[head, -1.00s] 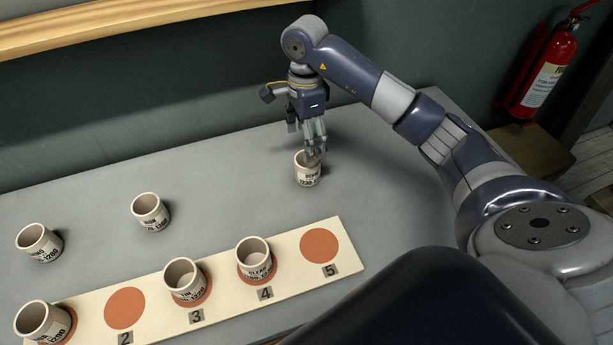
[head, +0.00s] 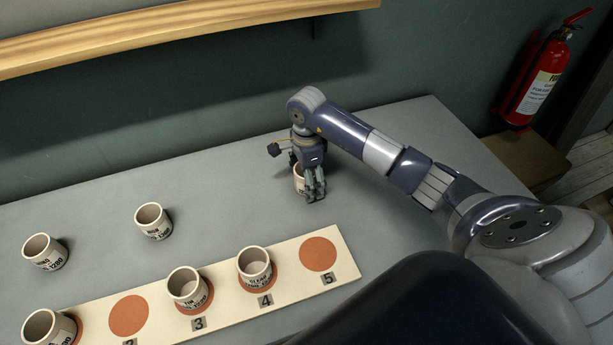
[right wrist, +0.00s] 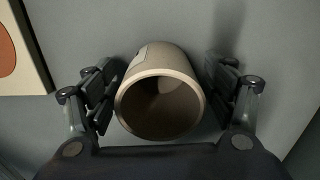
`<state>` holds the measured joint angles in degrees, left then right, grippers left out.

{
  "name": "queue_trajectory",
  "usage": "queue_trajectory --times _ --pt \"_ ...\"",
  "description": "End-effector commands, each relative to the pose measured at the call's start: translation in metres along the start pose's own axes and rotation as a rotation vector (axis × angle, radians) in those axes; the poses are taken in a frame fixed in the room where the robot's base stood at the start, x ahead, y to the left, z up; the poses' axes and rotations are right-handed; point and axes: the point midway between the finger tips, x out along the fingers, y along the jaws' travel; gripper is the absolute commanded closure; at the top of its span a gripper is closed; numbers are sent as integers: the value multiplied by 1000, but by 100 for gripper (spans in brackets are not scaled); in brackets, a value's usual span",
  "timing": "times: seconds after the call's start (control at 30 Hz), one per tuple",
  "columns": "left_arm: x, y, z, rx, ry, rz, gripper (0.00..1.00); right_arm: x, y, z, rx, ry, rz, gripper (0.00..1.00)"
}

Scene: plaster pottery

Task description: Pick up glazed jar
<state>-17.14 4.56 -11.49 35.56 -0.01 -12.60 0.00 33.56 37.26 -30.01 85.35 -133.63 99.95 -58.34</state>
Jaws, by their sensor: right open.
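A cream jar (head: 298,180) stands on the grey table, mostly hidden behind my right gripper (head: 315,190) in the head view. In the right wrist view the jar (right wrist: 160,98) is seen into its open mouth, between the two fingers of my right gripper (right wrist: 160,95). The fingers are open, one on each side of the jar, and a gap shows on its right side; on the left the finger is very close. The label on this jar is hidden in the head view. My left gripper is not in view.
A cream board (head: 226,310) with numbered orange circles lies at the front. Jars stand on it at 3 (head: 188,289), at 4 (head: 257,268) and at its left end (head: 48,330). Circles 2 and 5 (head: 318,254) are bare. Two more jars (head: 153,221) (head: 45,252) stand behind the board.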

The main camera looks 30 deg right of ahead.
Motion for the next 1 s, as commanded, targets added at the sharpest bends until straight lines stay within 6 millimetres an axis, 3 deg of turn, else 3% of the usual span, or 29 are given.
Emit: queue_trajectory --times 0.23,0.4,0.47,0.83,1.0 --pt "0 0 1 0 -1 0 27 2 0 0 0 0 -1 25" --pt "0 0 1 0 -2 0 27 1 0 0 0 0 -1 64" --pt "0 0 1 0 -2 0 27 1 0 0 0 0 -1 75" --pt "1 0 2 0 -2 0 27 -1 -1 0 0 0 -3 74" --pt "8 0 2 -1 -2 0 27 -14 -2 -1 1 0 -6 74"
